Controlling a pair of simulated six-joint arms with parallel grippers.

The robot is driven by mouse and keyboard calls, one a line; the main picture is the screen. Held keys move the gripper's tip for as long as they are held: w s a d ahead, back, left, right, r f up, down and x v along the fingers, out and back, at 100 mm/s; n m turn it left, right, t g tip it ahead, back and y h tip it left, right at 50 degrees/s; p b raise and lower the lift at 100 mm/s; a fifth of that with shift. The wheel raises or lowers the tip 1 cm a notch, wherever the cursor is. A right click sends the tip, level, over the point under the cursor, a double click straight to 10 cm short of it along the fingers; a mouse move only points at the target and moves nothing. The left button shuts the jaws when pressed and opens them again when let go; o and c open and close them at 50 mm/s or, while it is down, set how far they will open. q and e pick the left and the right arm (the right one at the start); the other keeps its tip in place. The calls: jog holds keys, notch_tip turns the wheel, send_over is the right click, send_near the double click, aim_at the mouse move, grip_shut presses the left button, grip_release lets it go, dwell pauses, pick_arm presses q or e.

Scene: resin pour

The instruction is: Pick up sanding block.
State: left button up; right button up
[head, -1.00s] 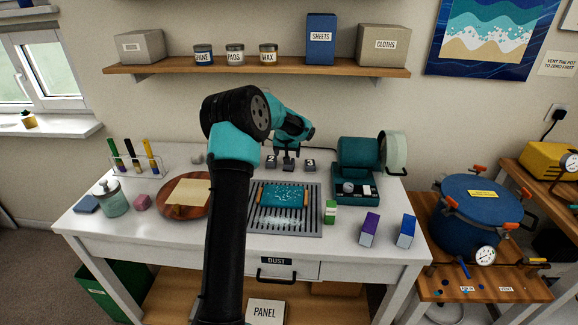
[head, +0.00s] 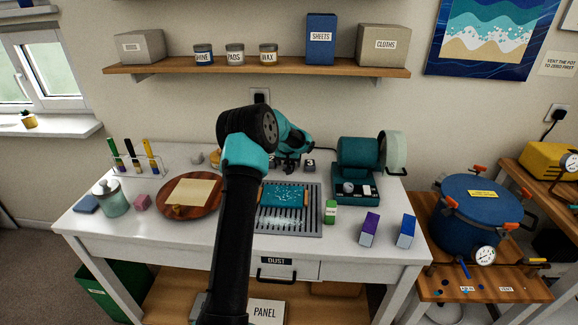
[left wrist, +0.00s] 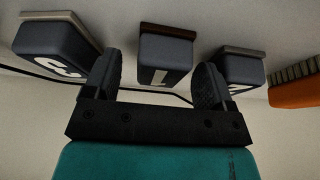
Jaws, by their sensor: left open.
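Three dark sanding blocks stand in a row at the back of the table. In the left wrist view they are the block marked 3 (left wrist: 52,58), a middle block with a stroke like a 1 (left wrist: 166,62), and a third block (left wrist: 232,70) whose mark is partly covered. My left gripper (left wrist: 156,80) is open, its fingers to either side of the middle block in that view; I cannot tell whether they touch it. In the head view the left gripper (head: 289,164) is low over the row. Block 3 shows to its right (head: 310,167); the others are mostly hidden.
A slatted grate (head: 313,222) with a blue-green board (head: 285,197) lies in front of the row. A green machine (head: 358,155) stands to the right, a round wooden board (head: 205,206) to the left. A shelf (head: 180,69) hangs above.

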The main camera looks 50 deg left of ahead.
pick_arm(q)
jog(key=shift+w+a+f, duration=0.1)
jog(key=shift+w+f, duration=0.05)
jog(key=shift+f, duration=0.2)
jog(key=c, duration=1)
jog(key=shift+r, duration=1.75)
jog(key=s+d, duration=0.3)
jog(key=d, duration=0.1)
jog(key=s+d+r, duration=0.1)
jog(key=s+d, duration=0.6)
jog(key=d, duration=0.1)
jog(key=shift+s+r, duration=0.25)
jog(key=shift+s, duration=0.1)
